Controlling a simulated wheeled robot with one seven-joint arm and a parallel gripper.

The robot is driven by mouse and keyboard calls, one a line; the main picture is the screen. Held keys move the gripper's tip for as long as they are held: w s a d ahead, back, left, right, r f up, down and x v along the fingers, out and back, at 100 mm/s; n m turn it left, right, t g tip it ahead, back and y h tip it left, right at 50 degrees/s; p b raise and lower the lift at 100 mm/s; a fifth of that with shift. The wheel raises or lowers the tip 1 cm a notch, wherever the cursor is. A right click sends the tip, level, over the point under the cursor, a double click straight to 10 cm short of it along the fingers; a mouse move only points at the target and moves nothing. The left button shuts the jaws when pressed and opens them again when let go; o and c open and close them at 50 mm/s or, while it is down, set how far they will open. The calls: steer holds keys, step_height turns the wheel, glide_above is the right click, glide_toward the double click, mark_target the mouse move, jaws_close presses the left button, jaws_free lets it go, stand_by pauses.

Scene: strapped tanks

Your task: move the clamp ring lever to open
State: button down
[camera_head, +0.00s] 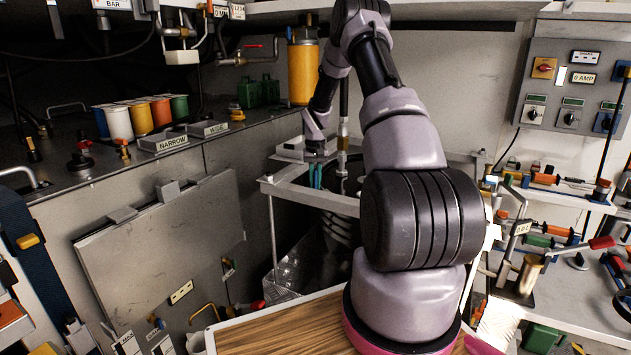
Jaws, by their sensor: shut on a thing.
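My gripper (315,176) reaches down at the left side of a dark round tank (349,187) behind my arm. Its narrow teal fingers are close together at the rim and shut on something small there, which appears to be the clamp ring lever. The lever itself is too small and too covered by the fingers to make out, so its angle cannot be told. My arm hides the right part of the tank and its ring.
A pale frame (300,192) surrounds the tank. At left, a counter holds coloured cups (118,122) and bins marked NARROW and WIDE. A yellow cylinder (303,70) hangs behind. A wooden board (280,330) lies in front; a cluttered bench with red-handled levers (601,243) is at right.

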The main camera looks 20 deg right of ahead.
steer(key=shift+w+a+m, duration=0.3)
steer(key=shift+a+m, duration=0.3)
steer(key=shift+w+a+m, duration=0.25)
steer(key=shift+a+m, duration=0.35)
steer(key=shift+w+a+m, duration=0.55)
steer(key=shift+a+m, duration=0.1)
steer(key=shift+m, duration=0.25)
steer(key=c, duration=0.8)
jaws_free()
steer(key=shift+r, duration=0.15)
step_height(320, 180, up, 8)
